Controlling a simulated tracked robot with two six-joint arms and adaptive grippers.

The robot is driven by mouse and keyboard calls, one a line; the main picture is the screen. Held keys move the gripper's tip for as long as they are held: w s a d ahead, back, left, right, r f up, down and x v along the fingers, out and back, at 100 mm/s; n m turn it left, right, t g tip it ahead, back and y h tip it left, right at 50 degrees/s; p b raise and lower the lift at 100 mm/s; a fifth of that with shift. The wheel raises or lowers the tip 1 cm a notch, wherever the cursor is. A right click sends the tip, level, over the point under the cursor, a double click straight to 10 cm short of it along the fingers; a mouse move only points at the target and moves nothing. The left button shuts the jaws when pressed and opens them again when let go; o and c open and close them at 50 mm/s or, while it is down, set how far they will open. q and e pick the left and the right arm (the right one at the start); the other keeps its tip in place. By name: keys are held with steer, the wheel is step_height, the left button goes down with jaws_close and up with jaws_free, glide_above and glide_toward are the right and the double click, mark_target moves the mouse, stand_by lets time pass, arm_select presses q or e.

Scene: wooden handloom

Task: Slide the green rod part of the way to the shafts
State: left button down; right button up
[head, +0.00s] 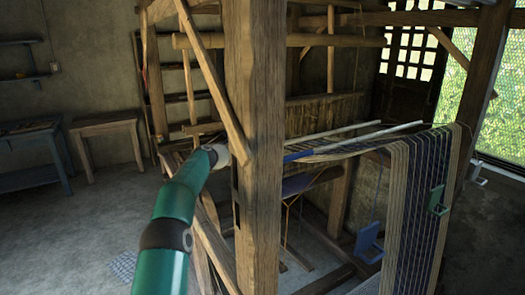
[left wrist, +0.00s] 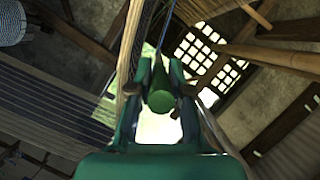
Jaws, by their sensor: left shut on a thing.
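In the left wrist view the green rod (left wrist: 160,100) shows as a cylinder with its round end toward the camera. It sits between the fingers of my left gripper (left wrist: 160,88), which is shut on it. The striped warp threads (head: 412,195) run over the loom to the right of the post and hang down. I cannot clearly make out the shafts. My right gripper is in neither view.
The thick post (head: 255,130) and a slanted brace (head: 213,80) stand close to my left arm. Two pale rods (head: 385,132) lie across the warp. A green plate (head: 437,201) and a blue plate (head: 368,240) hang by the warp. The floor at left is mostly open.

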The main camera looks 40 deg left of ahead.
arm_select(q)
steer(key=shift+f, duration=0.2)
steer(key=c, duration=1.1)
jaws_free()
steer(key=shift+a, duration=0.1)
steer(key=shift+s+r, duration=0.15)
steer(key=v, duration=1.1)
steer(key=shift+s, duration=0.35)
